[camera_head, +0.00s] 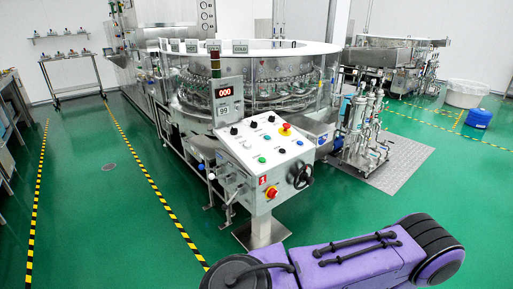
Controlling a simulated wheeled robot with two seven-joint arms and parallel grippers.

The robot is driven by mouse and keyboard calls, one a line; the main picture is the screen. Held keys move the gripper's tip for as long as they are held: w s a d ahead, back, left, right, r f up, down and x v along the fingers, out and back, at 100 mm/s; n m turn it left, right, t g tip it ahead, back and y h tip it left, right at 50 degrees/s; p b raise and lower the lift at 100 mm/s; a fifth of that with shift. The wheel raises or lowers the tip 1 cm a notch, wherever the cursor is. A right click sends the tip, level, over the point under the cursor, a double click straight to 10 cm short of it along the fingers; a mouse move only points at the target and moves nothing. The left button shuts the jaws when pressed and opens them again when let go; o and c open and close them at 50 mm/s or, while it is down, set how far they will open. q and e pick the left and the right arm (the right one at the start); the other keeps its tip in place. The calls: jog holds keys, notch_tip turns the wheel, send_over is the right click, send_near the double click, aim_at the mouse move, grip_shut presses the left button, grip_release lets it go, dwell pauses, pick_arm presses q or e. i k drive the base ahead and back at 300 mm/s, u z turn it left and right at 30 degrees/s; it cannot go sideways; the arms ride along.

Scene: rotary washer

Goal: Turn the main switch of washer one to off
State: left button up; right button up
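Washer one (240,75) is a large round machine with clear guards. Its sloped control panel (255,150) stands on a post in front. On the panel's front face is a red rotary knob on a yellow base (271,192), which looks like the main switch. A red label (263,181) with a white mark, seemingly a 1, sits just above it. The knob's position is too small to tell. A red button on yellow (285,129) sits on the panel's top. Neither gripper is in view; a purple arm link of mine crosses the lower right.
A black handwheel (300,175) sticks out right of the red knob. A pump unit (362,130) stands on a grey floor plate (400,160) to the right. Green floor left of the panel is clear.

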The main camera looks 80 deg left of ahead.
aim_at(273, 193)
jog(key=u, duration=0.9)
jog(key=i, duration=0.8)
jog(key=u, duration=0.85)
